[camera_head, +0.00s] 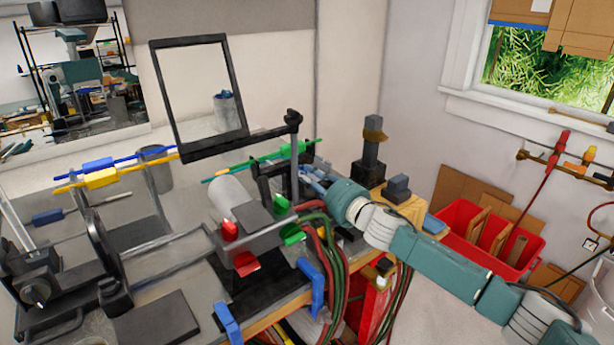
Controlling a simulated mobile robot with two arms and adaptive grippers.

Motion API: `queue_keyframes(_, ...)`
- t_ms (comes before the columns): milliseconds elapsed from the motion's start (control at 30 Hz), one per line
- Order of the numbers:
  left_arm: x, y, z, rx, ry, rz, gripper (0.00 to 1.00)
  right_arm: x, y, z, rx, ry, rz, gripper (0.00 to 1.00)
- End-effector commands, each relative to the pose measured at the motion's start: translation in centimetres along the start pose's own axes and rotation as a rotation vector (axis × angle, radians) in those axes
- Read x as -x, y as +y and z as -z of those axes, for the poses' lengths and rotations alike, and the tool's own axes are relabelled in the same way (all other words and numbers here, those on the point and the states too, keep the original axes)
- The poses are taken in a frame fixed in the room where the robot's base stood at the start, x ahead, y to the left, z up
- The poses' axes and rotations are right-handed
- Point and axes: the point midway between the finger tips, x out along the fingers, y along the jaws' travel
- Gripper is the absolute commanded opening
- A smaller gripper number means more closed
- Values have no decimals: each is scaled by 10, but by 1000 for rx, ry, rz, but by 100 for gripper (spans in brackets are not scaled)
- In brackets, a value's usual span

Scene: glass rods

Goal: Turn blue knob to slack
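Several blue parts show, and I cannot tell for sure which is the blue knob. One blue upright piece (311,286) is at the bench's front edge, below the green knob (291,234). Another blue piece (228,323) is at the front edge further left. A red knob (230,230) sits on the grey apparatus (262,215). My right gripper (308,184) is at the end of the teal arm from the right, beside a black stand and above the green knob. Its fingers are small and partly hidden among the parts. My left gripper is not in view.
Blue and yellow rods (100,179) cross the left of the bench, and a green rod (265,158) lies behind the apparatus. A black frame (248,105) stands at the back. Red and green hoses (337,270) hang at the front. A red bin (455,236) is at right.

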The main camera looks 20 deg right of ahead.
Motion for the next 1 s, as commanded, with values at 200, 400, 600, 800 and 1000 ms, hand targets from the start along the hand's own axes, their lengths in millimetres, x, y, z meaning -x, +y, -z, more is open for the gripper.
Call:
queue_keyframes(200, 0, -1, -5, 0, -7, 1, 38, 0, -1, 0, 0, -1, 1, 0)
queue_keyframes(400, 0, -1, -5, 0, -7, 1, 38, 0, -1, 0, 29, -1, 2, 0)
queue_keyframes(600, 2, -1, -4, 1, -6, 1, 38, 0, -1, 0, 127, -1, 3, 0)
queue_keyframes(800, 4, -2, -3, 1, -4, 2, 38, 0, -1, 1, 290, -1, 2, 0)
queue_keyframes(1000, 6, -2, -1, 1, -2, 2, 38, 0, -1, 2, 482, -1, 3, 0)
